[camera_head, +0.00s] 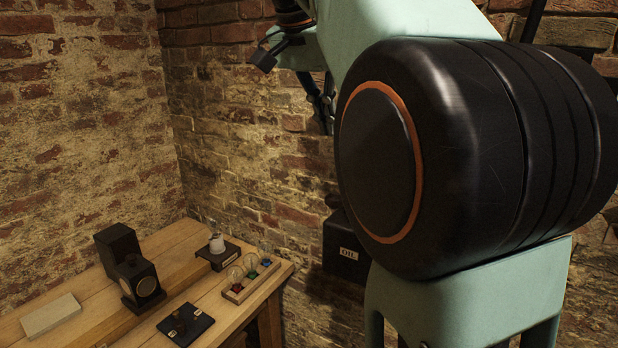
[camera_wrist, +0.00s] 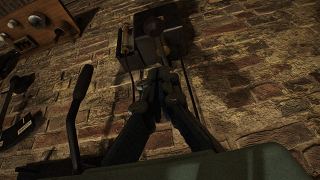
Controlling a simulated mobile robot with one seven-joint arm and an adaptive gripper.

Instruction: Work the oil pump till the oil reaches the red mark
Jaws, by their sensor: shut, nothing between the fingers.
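The oil box (camera_head: 345,252), black with an "OIL" label, is on the brick wall, partly hidden behind my arm. My gripper (camera_head: 326,118) is above the box in the head view, pointing down. In the wrist view my gripper (camera_wrist: 158,76) is shut and empty, its tips in front of a dark box (camera_wrist: 153,50). A narrow upright part (camera_wrist: 126,40) is at that box's left side. The oil level and the red mark cannot be made out. Whether the fingers touch anything cannot be told.
A dark curved lever (camera_wrist: 77,108) stands left of my fingers in the wrist view. A wooden panel with dials (camera_wrist: 38,22) is at upper left. A wooden bench (camera_head: 190,277) with bulbs, a black instrument (camera_head: 135,281) and other small items is at lower left.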

